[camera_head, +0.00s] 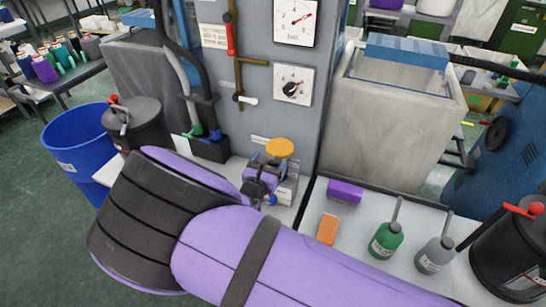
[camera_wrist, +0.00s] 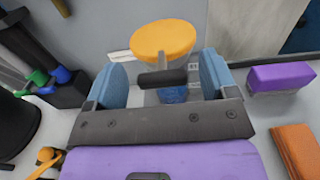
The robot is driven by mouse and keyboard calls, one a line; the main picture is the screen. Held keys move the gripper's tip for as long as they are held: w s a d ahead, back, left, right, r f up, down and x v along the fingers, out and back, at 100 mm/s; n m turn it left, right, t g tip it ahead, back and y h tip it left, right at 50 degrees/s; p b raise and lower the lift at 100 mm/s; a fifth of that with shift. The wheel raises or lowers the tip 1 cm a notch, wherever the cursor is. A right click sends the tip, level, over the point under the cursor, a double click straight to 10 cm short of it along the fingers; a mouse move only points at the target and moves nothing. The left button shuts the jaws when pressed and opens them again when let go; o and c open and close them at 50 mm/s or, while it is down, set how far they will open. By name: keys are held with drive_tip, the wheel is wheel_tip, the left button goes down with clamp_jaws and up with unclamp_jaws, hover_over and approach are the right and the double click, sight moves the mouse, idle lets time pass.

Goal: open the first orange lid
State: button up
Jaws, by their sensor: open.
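The round orange lid (camera_head: 279,148) is at the foot of the grey panel in the head view, above a small pale box (camera_head: 287,188). In the wrist view the orange lid (camera_wrist: 163,38) is just beyond my fingertips, its broad face showing. My gripper (camera_head: 262,178) is beside the lid, on its near side. In the wrist view my gripper (camera_wrist: 163,84) is open, with a blue pad on each side. A short dark bar (camera_wrist: 162,77) lies between the pads, in front of the lid. I cannot tell whether the pads touch it. The lid's hinge is hidden.
A purple block (camera_head: 345,191), an orange block (camera_head: 327,229), a green bottle (camera_head: 386,240) and a grey bottle (camera_head: 434,255) stand to the right. A black canister (camera_head: 137,124) and a blue bin (camera_head: 78,144) are left. The grey panel (camera_head: 265,95) closes off the back.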

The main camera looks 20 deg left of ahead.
sight(278, 151)
drive_tip(key=shift+w+d, duration=0.1)
drive_tip(key=shift+w, duration=1.2)
drive_tip(key=shift+c, duration=0.3)
drive_tip(key=shift+r, duration=0.1)
drive_tip(key=c, duration=1.2)
